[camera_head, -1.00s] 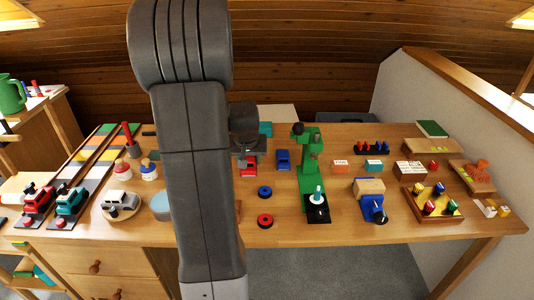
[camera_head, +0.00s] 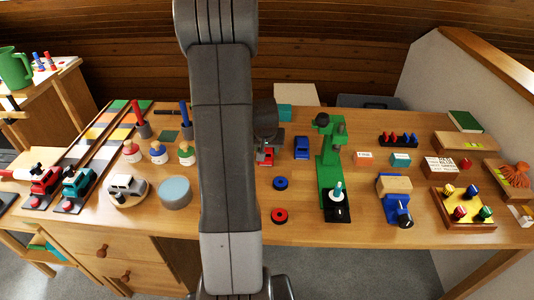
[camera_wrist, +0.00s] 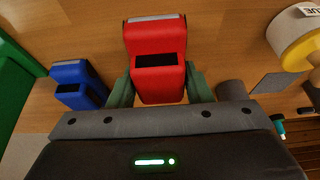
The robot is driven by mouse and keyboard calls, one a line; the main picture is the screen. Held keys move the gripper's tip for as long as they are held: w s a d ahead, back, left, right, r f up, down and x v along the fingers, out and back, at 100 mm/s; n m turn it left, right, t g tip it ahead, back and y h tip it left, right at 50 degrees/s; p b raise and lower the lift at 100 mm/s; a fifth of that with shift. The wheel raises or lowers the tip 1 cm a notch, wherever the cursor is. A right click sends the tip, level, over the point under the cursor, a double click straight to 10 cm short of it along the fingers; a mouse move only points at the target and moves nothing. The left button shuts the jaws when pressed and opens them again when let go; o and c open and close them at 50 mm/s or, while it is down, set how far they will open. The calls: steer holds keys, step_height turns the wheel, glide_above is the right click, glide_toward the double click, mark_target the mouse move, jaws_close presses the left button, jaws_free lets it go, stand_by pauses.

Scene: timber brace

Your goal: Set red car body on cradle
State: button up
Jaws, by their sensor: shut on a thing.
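The red car body (camera_head: 265,157) is just left of a blue car body (camera_head: 301,148) near the back middle of the table. In the wrist view, the red car body (camera_wrist: 157,60) sits between the two grey-green fingers of my gripper (camera_wrist: 160,88), which is shut on its sides. An open dark slot shows in its top. I cannot tell whether it is clear of the wood. A round wooden stand (camera_head: 118,201) with a white and grey car on it is at the left; I cannot tell whether this is the cradle.
A green press (camera_head: 332,165) stands right of the blue car body. A blue ring (camera_head: 280,183) and a red ring (camera_head: 279,215) lie in front. A pale blue round tub (camera_head: 174,193) and several peg figures stand left of my arm. My arm hides a strip of table.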

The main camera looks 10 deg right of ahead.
step_height(320, 180, down, 2)
steer(key=o, duration=0.6)
steer(key=shift+f, duration=0.15)
steer(key=o, duration=0.4)
